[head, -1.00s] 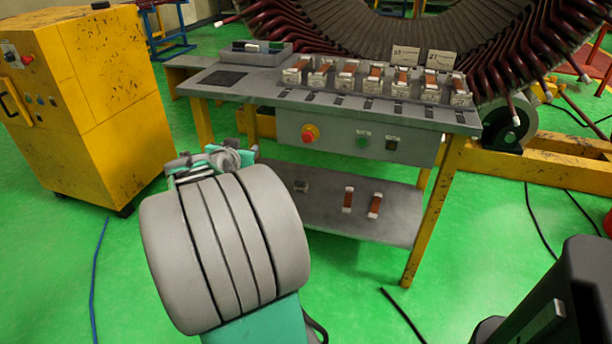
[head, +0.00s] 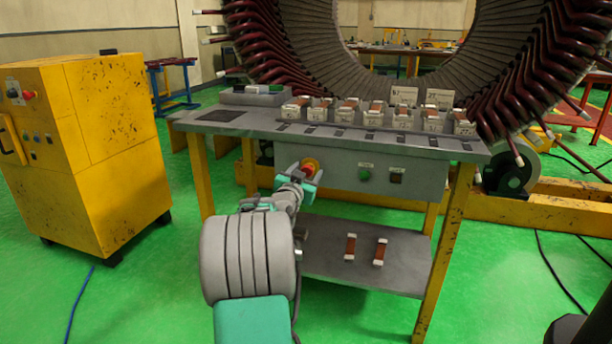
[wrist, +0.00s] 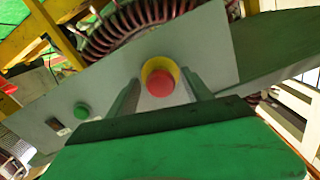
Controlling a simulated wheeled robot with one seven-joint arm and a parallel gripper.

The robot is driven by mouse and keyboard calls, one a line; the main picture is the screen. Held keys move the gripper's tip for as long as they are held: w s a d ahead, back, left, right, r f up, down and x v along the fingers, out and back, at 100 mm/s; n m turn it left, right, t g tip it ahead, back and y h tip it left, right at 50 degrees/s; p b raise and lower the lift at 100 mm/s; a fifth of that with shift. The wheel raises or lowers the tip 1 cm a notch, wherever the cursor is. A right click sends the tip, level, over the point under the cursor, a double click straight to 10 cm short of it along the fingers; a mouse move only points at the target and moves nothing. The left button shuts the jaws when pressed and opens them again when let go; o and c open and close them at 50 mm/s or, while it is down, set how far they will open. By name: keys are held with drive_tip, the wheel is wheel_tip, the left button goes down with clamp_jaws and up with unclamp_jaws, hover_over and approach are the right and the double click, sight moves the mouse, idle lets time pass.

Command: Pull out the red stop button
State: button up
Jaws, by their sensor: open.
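The red stop button (head: 307,170) sits in a yellow ring on the grey front panel under the workbench top. It also shows in the wrist view (wrist: 159,83), near the middle, between the two fingers. My gripper (head: 304,181) is in front of the button, with one finger on each side of it. The fingers are open, and a gap shows between each finger and the red cap in the wrist view. In the head view the gripper partly covers the button. I cannot tell how far the fingertips are from the panel.
A green button (head: 364,174) and a dark switch (head: 397,176) are on the same panel, to the right. Several coil blocks (head: 348,112) stand on the benchtop. A lower shelf (head: 330,262) holds small parts below. A yellow cabinet (head: 110,140) stands at left.

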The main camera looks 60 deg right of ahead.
drive_tip(key=shift+c, duration=0.5)
clamp_jaws()
idle(0.8)
